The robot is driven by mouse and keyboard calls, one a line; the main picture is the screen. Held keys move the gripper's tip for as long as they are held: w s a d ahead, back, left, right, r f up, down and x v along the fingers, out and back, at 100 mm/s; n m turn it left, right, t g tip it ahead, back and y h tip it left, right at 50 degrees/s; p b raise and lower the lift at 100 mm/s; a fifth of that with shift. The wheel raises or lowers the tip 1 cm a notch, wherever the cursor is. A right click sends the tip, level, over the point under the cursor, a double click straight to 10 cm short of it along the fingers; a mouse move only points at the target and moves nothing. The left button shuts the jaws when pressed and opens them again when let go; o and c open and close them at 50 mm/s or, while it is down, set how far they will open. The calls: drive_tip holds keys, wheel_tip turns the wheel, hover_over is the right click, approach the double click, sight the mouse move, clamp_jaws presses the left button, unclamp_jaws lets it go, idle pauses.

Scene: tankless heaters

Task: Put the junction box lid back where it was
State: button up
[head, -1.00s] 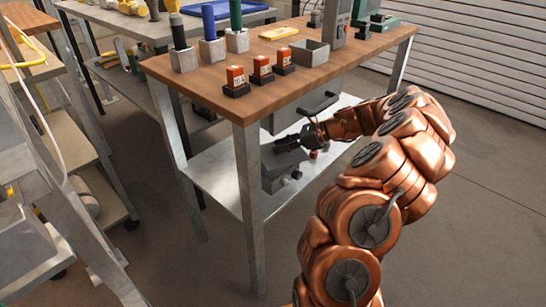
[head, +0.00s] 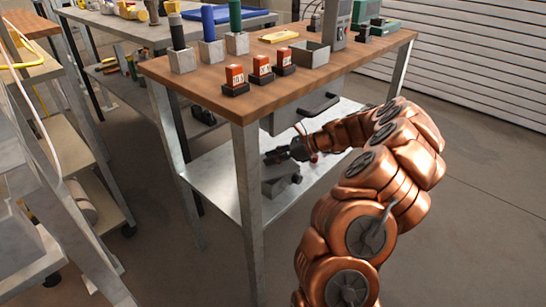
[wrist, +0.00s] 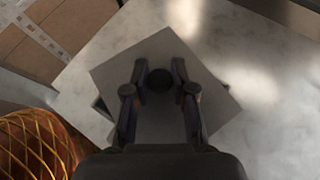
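In the wrist view, a grey square plate with a dark round knob, seemingly the junction box lid (wrist: 160,125), lies below my gripper (wrist: 159,72). The two fingers are apart, one on each side of the knob; small gaps seem to show, and I cannot tell contact for certain. Dark edges peek out under the plate's left and right corners. In the head view, my gripper (head: 281,154) reaches in under the wooden top, over the grey junction box (head: 276,187) on the lower shelf. The gripper hides the box's top there, so how the lid sits is unclear.
The metal lower shelf (head: 216,173) has bare room left of the box. Above are the wooden bench top (head: 205,82) and a drawer with a dark handle (head: 318,104). A bench leg (head: 248,210) stands in front. Brown cardboard (wrist: 40,55) shows in the wrist view.

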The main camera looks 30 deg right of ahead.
sight(293, 166)
drive_tip(key=o, duration=0.4)
drive_tip(key=shift+o, duration=0.2)
drive_tip(key=shift+s+d+r, duration=0.1)
drive_tip(key=shift+r, duration=0.15)
drive_tip(key=p+v, duration=0.2)
drive_tip(key=v, duration=0.5)
